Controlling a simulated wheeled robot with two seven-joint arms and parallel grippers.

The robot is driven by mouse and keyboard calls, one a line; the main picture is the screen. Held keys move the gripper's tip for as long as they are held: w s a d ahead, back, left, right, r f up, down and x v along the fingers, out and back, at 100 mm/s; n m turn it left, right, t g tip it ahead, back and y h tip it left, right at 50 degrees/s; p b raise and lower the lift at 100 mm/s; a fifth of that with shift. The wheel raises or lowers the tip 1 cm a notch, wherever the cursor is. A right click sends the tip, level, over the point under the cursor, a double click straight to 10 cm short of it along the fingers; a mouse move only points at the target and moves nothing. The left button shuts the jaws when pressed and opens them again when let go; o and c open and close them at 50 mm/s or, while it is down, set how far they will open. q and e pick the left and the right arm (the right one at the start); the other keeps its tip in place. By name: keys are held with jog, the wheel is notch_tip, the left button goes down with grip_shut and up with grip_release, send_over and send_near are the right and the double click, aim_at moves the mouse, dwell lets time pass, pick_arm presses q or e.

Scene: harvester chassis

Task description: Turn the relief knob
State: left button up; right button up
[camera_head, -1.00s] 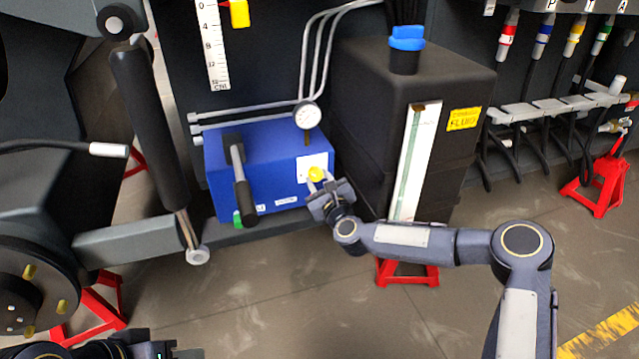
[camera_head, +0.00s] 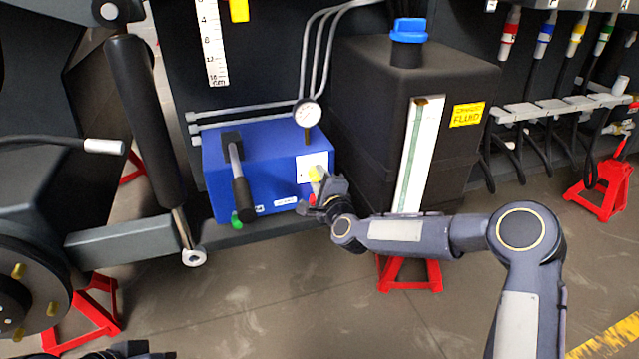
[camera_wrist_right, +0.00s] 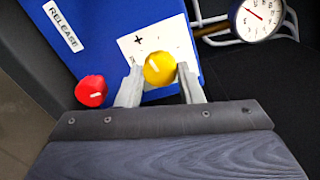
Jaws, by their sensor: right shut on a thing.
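The relief knob is the yellow knob (camera_wrist_right: 160,69) on a white plate with a plus mark, on the blue pump box (camera_head: 262,165). It also shows in the head view (camera_head: 318,173), partly hidden by my right gripper. My right gripper (camera_wrist_right: 160,82) is shut on the yellow knob, with one finger on each side of it. In the head view my right gripper (camera_head: 318,187) is at the box's right front. My left gripper (camera_head: 130,350) shows only in part at the bottom left edge, and its jaws cannot be made out.
A red knob (camera_wrist_right: 91,91) sits beside the gripper near a RELEASE label. A pressure gauge (camera_head: 307,113) stands above the box. A black hand lever (camera_head: 241,185) and a green knob (camera_head: 236,218) are on its left. The black fluid tank (camera_head: 370,110) stands close on the right.

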jog(key=n+b, duration=0.1)
jog(key=n, duration=0.5)
jog(key=shift+f, duration=0.1)
jog(key=shift+n, duration=0.3)
dwell(0.3)
jog(key=o, duration=1)
jog(key=shift+c, duration=0.2)
jog(key=p+v, duration=0.1)
jog(key=v, duration=0.6)
jog(key=shift+s, duration=0.45)
